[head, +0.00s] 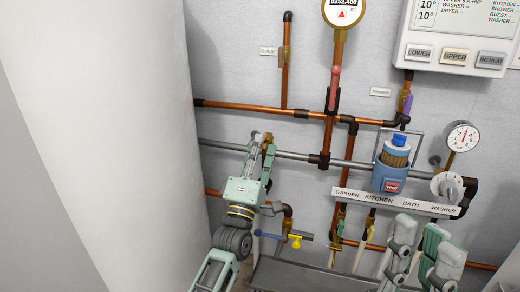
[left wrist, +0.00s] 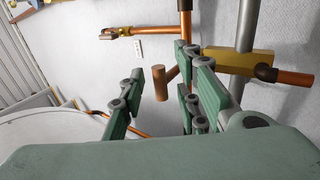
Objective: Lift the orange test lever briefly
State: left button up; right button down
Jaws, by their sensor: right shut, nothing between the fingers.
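My left gripper (head: 262,145) is in front of the left part of the grey pipe in the head view. In the left wrist view its green-padded fingers (left wrist: 163,98) are spread apart. A short copper-orange stub (left wrist: 160,82) shows in the gap between them, apart from both pads; I cannot tell for certain whether it is the orange test lever. A brass block (left wrist: 228,61) on the grey pipe is beyond the right finger. The left gripper hides this spot in the head view. My right gripper (head: 418,243) is low at the right, shut and empty.
Copper pipes (head: 250,106) cross the wall. A blue filter (head: 390,171), a pressure gauge (head: 462,136) and a label strip (head: 398,201) are to the right. A blue-handled valve (head: 270,235) is below my left gripper. A white wall (head: 115,120) bounds the left side.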

pick_arm(q)
jog(key=shift+w+d+r, duration=0.15)
jog(key=shift+w+r, duration=0.15)
jog(key=shift+w, duration=0.15)
grip_shut()
dwell(0.4)
